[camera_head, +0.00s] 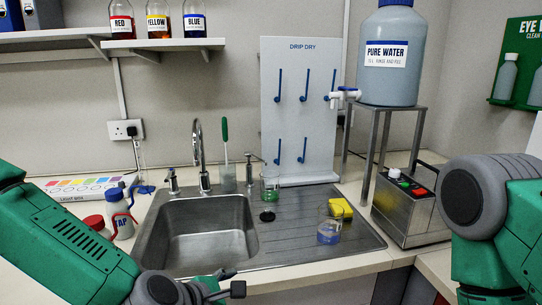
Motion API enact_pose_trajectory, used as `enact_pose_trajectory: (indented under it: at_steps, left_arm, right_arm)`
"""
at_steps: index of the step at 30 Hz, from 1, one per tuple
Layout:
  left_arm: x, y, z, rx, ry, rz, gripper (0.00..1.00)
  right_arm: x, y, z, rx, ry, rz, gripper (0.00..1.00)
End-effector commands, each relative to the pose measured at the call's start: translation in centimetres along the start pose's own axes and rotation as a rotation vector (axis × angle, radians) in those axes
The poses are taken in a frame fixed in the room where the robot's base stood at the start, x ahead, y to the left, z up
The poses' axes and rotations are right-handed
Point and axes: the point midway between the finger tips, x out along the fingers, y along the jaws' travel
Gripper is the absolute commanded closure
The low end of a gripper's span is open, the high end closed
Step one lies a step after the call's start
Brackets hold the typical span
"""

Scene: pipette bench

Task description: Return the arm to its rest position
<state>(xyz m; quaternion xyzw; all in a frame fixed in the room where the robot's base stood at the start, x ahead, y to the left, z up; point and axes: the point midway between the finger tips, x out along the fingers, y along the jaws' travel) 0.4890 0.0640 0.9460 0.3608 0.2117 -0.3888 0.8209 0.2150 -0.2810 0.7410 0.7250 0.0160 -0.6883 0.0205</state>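My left arm (70,245) comes in from the left edge and reaches down to the right. Its gripper (232,281) is low in the picture, in front of the sink's near edge. Its two dark fingertips look apart, and nothing shows between them. My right arm (500,225) is at the right edge, with its large grey joint beside the metal box. The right gripper is out of view.
A steel sink (150,240) fills the middle. A beaker with blue liquid (328,232) and a yellow sponge (341,208) rest on its drainer. A metal box (408,215) stands right. Bottles (120,215) stand near my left arm. A pure water tank (391,75) is behind.

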Motion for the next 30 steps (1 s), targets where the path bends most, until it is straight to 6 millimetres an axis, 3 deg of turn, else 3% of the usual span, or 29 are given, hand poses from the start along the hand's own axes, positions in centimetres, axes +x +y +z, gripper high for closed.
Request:
enact_pose_trajectory:
  at_steps: [1,4,9,13,18,23,30]
  left_arm:
    - [0.8,-2.6,-2.5,0.096,0.036,-0.043,0.22]
    - [1.4,-7.5,-7.8,0.341,0.104,-0.141,0.22]
    - [0.2,-15.6,-18.2,0.830,0.182,-0.373,0.22]
    - [-2.6,-20.4,-25.9,1.214,0.187,-0.590,0.22]
    - [-6.9,-23.6,-33.4,1.611,0.126,-0.849,0.22]
    - [-9.3,-24.3,-36.3,1.793,0.071,-0.979,0.22]
    - [-9.8,-24.3,-36.6,1.822,0.059,-0.998,0.22]
  right_arm:
    - [0.8,0.0,0.1,0.000,0.000,0.000,0.60]
    - [1.9,0.0,0.1,0.000,0.000,0.000,0.60]
    - [4.0,0.0,0.2,0.000,0.000,0.000,0.60]
    - [5.5,0.0,0.3,0.000,0.000,0.000,0.60]
    - [7.1,-0.1,0.4,0.000,0.000,0.000,0.60]
    - [7.7,-0.1,0.4,0.000,0.000,0.000,0.60]
    - [7.6,-0.1,0.4,0.000,0.000,0.000,0.60]
